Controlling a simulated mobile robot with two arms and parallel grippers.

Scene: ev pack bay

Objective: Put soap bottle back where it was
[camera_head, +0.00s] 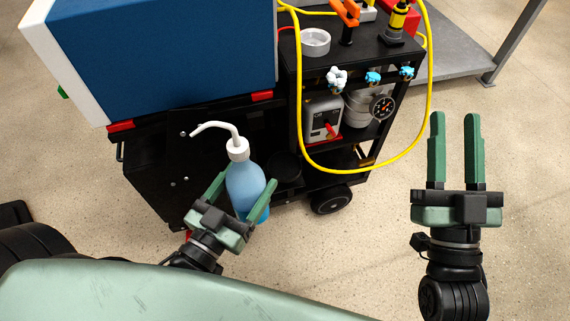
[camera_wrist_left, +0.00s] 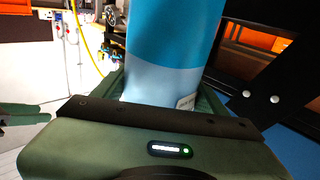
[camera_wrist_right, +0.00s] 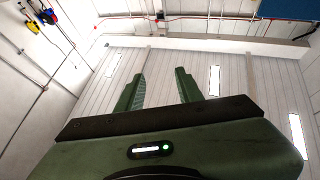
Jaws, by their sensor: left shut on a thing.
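The soap bottle (camera_head: 245,184) is light blue with a white pump and a long bent spout. My left gripper (camera_head: 246,196) is shut on its body, with one green finger on each side. The bottle is roughly upright in the head view, in front of the black cart. In the left wrist view the bottle (camera_wrist_left: 172,50) fills the middle, blue above and paler near the fingers, with a small label at its edge. I cannot tell whether its base touches anything. My right gripper (camera_head: 455,150) is open and empty over the floor at the right; its fingers (camera_wrist_right: 158,90) also show apart in the right wrist view.
The black cart (camera_head: 290,70) carries a white ring-shaped dish (camera_head: 315,41), an orange tool (camera_head: 346,16) and blue knobs on its front edge. A yellow cable (camera_head: 300,130) loops down before it. A blue and white box (camera_head: 165,50) stands at left.

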